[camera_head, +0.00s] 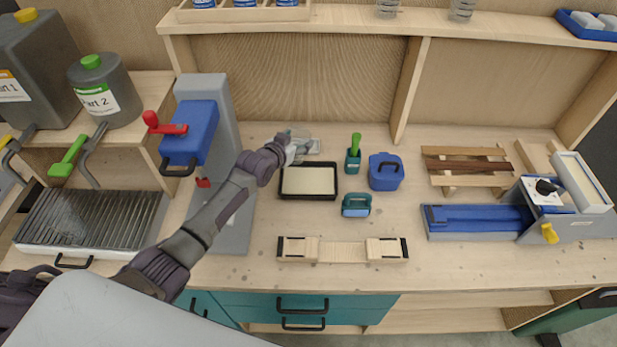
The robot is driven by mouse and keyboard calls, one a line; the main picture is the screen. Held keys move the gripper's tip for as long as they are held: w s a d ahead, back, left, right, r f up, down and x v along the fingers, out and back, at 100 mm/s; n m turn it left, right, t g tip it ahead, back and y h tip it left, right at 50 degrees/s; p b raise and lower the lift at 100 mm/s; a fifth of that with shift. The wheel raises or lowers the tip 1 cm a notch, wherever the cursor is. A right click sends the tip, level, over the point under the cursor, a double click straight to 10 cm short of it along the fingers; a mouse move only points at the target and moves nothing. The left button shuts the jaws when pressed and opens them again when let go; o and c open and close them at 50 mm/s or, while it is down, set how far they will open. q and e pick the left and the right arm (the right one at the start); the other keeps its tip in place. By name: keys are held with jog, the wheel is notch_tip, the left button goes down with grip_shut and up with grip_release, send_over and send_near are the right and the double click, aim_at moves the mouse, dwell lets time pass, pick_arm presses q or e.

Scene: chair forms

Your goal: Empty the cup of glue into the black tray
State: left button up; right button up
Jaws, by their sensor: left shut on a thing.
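The black tray (280,187) lies flat on the workbench, left of its middle, with a flat cream-coloured surface inside. My left gripper (297,148) is just behind the tray's back edge, at the end of my arm, which reaches in from the lower left. It is shut on a small, pale, see-through thing that looks like the cup (304,137). The gripper partly hides it, and its tilt and contents cannot be made out. My right gripper is not in view.
A blue press (197,130) stands left. A wooden jig (342,250) lies in front.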

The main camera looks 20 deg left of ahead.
pick_arm(q)
jog(key=shift+d+f+n+h+b, duration=0.1)
jog(key=shift+f+n+h+b, duration=0.1)
jog(key=shift+n+h+b, duration=0.3)
jog(key=shift+r, duration=0.15)
notch_tip(320, 180, up, 2)
jog(key=shift+r+p, duration=0.2)
jog(key=shift+p, duration=0.65)
jog(key=shift+r, duration=1.15)
